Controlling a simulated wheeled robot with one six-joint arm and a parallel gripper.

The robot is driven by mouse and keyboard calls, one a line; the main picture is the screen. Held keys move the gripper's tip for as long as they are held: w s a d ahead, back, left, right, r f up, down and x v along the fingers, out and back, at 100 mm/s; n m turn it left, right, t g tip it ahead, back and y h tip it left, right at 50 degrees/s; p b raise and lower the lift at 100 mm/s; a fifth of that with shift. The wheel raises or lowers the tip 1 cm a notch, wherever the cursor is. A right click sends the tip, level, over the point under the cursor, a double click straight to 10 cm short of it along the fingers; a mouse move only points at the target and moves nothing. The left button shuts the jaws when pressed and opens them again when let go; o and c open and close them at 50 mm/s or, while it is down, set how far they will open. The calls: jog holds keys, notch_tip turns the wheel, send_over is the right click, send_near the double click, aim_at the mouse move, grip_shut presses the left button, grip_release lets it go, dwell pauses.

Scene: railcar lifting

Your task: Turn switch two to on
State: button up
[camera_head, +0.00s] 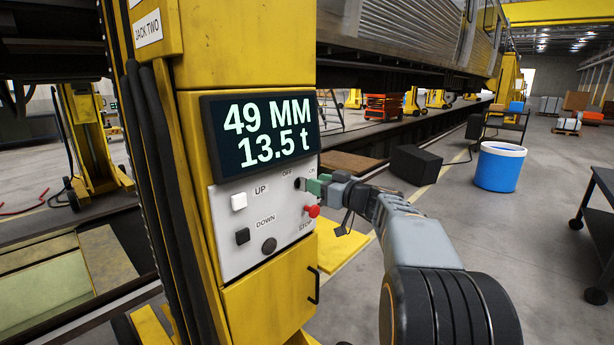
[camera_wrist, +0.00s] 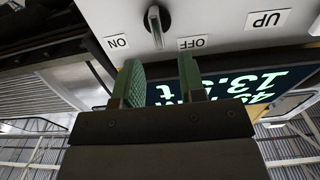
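Jack two is a yellow column with a sign "JACK TWO" (camera_head: 147,28) in the head view. Its grey control panel (camera_head: 262,215) carries a dark switch (camera_wrist: 157,22), seen in the wrist view between the labels "ON" (camera_wrist: 117,42) and "OFF" (camera_wrist: 192,43). That view is upside down. In the head view my gripper (camera_head: 318,186) is at the panel's upper right and hides part of the switch.
A display (camera_head: 262,134) reads 49 MM and 13.5 t. A white UP button (camera_head: 239,201), a black DOWN button (camera_head: 242,236) and a red STOP button (camera_head: 312,211) sit close by. A blue bucket (camera_head: 498,170) and a dark cart (camera_head: 600,225) stand right.

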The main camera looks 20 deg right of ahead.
aim_at(303, 184)
jog(key=shift+p+x, duration=0.55)
jog(key=shift+x, duration=1.7)
grip_shut()
